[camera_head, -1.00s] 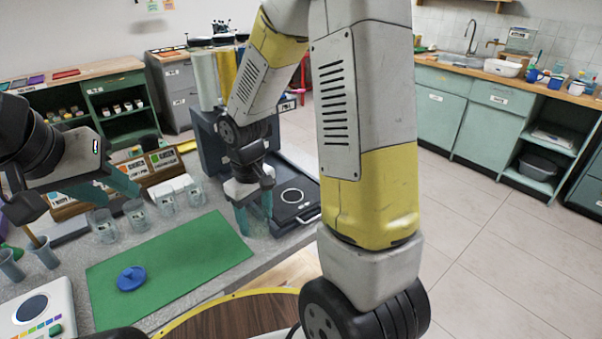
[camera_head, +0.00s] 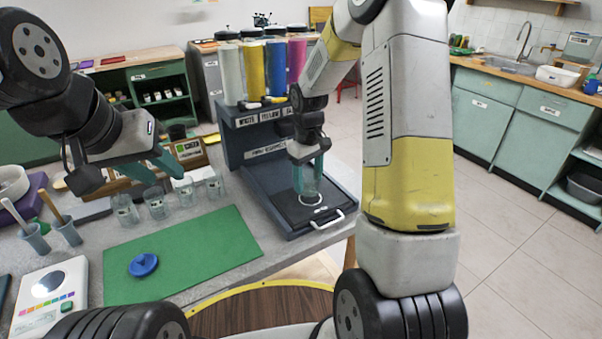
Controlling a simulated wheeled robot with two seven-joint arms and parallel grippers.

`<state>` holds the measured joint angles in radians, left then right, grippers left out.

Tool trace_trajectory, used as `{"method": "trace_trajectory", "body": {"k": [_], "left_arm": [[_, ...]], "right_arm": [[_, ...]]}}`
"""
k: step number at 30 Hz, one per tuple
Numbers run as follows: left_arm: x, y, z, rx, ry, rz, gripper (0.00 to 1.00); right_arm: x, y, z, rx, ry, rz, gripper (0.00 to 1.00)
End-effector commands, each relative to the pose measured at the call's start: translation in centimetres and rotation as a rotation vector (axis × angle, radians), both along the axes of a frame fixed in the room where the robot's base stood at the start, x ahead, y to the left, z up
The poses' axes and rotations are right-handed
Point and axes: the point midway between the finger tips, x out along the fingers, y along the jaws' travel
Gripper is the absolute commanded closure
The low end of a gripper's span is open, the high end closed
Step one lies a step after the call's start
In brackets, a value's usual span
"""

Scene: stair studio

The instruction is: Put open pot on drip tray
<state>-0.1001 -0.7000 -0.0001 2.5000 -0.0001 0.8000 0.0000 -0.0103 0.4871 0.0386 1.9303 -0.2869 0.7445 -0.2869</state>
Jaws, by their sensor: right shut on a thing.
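My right gripper (camera_head: 308,187) is shut on a clear open pot (camera_head: 311,183), largely hidden by the fingers. It holds the pot upright at the ring marked on the dark drip tray (camera_head: 277,203); I cannot tell whether the pot's base touches the tray. The tray lies at the foot of a dark dispenser stand and has a pale handle in front. A blue lid (camera_head: 143,265) lies on the green mat (camera_head: 190,250). My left gripper (camera_head: 167,174) is open and empty, above the row of clear pots.
Several clear pots (camera_head: 156,205) stand behind the mat. The dispenser (camera_head: 229,145) carries white, yellow, blue and pink cylinders. A white scale (camera_head: 48,290) and grey cups holding tools (camera_head: 67,231) are at the left. Most of the mat is clear.

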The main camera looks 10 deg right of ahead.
Motion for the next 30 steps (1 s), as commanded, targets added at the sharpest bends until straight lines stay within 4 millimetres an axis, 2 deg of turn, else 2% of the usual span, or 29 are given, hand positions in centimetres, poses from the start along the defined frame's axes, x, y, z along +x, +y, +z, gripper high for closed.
{"method": "trace_trajectory", "body": {"k": [7, 14, 25, 26, 28, 29, 30], "left_arm": [[0.0, 0.0, 0.0, 0.0, 0.0, 0.0, 0.64], [0.0, 0.0, 0.0, 0.0, 0.0, 0.0, 0.64], [0.0, 0.0, 0.0, 0.0, 0.0, 0.0, 0.64], [0.0, 0.0, 0.0, 0.0, 0.0, 0.0, 0.64], [0.0, 0.0, 0.0, 0.0, 0.0, 0.0, 0.64], [0.0, 0.0, 0.0, 0.0, 0.0, 0.0, 0.64], [0.0, 0.0, 0.0, 0.0, 0.0, 0.0, 0.64]], "right_arm": [[1.5, -1.1, -0.2, 0.001, -0.001, -0.002, 1.0], [1.3, -0.9, -3.5, 0.001, 0.002, 0.001, 1.0], [1.4, -0.9, -3.9, 0.0, 0.0, 0.001, 1.0], [1.3, -0.9, -4.0, 0.001, 0.001, 0.001, 0.38], [1.3, -0.9, -3.9, 0.0, 0.0, 0.001, 0.25], [1.3, -0.9, -3.9, 0.0, 0.0, 0.001, 0.2], [1.3, -0.9, -3.9, 0.0, 0.0, 0.0, 0.2]]}}
